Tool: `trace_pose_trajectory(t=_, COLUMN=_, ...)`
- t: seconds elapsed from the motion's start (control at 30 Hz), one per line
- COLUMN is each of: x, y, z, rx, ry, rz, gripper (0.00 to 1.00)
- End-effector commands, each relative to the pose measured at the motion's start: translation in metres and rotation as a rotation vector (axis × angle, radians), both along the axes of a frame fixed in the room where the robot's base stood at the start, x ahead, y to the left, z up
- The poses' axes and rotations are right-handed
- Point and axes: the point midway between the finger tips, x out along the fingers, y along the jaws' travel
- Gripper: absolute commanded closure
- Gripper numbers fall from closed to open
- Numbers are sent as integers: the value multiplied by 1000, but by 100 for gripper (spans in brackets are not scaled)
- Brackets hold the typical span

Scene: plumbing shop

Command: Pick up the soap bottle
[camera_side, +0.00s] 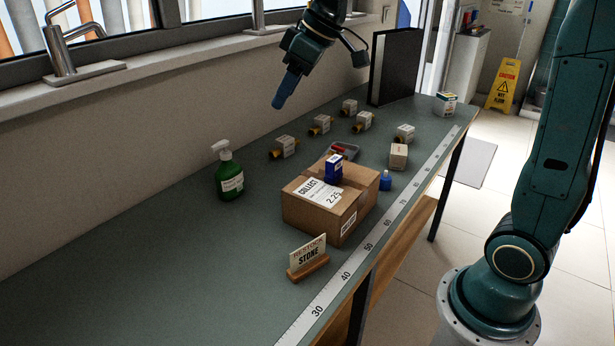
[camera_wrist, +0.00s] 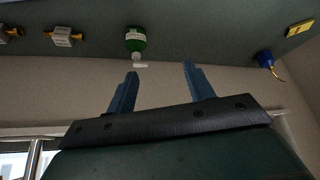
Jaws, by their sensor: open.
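The soap bottle (camera_side: 230,178) is green with a white pump top and a pale label. It stands upright on the grey-green bench (camera_side: 130,262) near the wall, left of the cardboard box. My gripper (camera_side: 278,104) is above the bench, higher than the bottle and to its right in the side view. In the wrist view the soap bottle (camera_wrist: 136,40) shows beyond the fingers, apart from them. The two blue fingers of my gripper (camera_wrist: 160,72) are spread with nothing between them.
A cardboard box (camera_side: 312,222) with a small blue box (camera_side: 333,170) on top stands right of the bottle. Several small boxed fittings (camera_side: 285,147) sit behind. A black binder (camera_side: 392,65) stands at the far end. A wooden sign (camera_side: 308,268) is in front.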

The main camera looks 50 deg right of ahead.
Motion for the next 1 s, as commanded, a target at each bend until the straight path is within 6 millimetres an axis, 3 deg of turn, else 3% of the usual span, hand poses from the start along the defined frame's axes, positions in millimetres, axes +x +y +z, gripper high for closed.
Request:
trace_pose_trajectory(t=0.2, x=55, y=-11, z=-15, rx=8, ry=-7, rz=89, gripper=47)
trace_pose_trajectory(t=0.6, x=138, y=-36, z=-62, rx=28, ry=-32, rz=253, gripper=47)
trace_pose_trajectory(t=0.8, x=164, y=-48, z=-87, rx=37, ry=-47, rz=319, gripper=47)
trace_pose_trajectory(t=1.0, x=175, y=-53, z=-99, rx=41, ry=-57, rz=351, gripper=47)
